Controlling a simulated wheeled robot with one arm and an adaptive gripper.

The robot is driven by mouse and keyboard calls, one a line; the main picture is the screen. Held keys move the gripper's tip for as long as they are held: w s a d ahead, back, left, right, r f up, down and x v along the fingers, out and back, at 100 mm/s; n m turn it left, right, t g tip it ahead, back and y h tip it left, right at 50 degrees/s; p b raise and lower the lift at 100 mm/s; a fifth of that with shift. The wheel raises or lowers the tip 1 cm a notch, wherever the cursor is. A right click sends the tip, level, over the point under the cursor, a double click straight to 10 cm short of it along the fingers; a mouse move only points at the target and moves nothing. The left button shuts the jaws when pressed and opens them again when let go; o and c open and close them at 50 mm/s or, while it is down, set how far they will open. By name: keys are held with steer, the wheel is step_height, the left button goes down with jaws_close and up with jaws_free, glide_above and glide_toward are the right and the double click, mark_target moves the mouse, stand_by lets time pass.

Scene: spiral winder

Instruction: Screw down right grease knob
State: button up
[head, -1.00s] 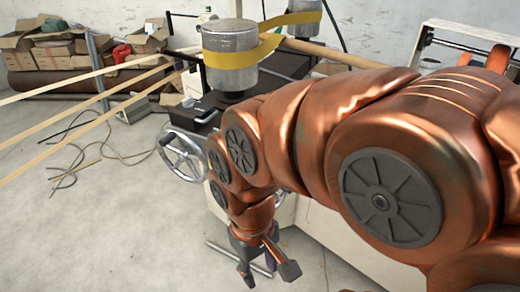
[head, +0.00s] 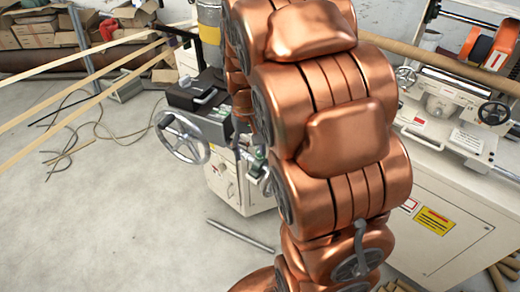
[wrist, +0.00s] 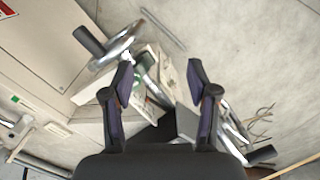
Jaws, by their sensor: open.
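My gripper (wrist: 159,65) is open and empty in the wrist view, its two dark fingers spread apart. Beyond and between the fingers is a white machine part (wrist: 152,72) with small metal fittings. I cannot tell which fitting is the right grease knob. In the head view small metal and greenish fittings (head: 256,168) show on the winder beside my arm. My arm hides much of that area, and I cannot make out the gripper clearly there.
A silver handwheel (head: 183,138) stands left of my arm. In the wrist view a crank with a black handle (wrist: 90,40) lies close to the left finger. A white machine cabinet (head: 450,225) stands at right. The floor at left is mostly open, with loose cables.

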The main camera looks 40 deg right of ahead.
steer(key=shift+m+t, duration=0.3)
steer(key=shift+m, duration=0.3)
steer(key=w+d+f, duration=0.1)
steer(key=w+d, duration=0.1)
steer(key=d, duration=0.1)
steer(key=w+d+f, duration=0.2)
steer(key=w+d, duration=0.1)
steer(key=w+d+f, duration=0.2)
steer(key=d, duration=0.1)
steer(key=shift+w+d, duration=0.1)
steer(key=shift+w, duration=0.3)
steer(key=shift+f+p, duration=1.35)
steer(key=shift+f, duration=2.55)
steer(key=shift+c, duration=0.4)
jaws_close()
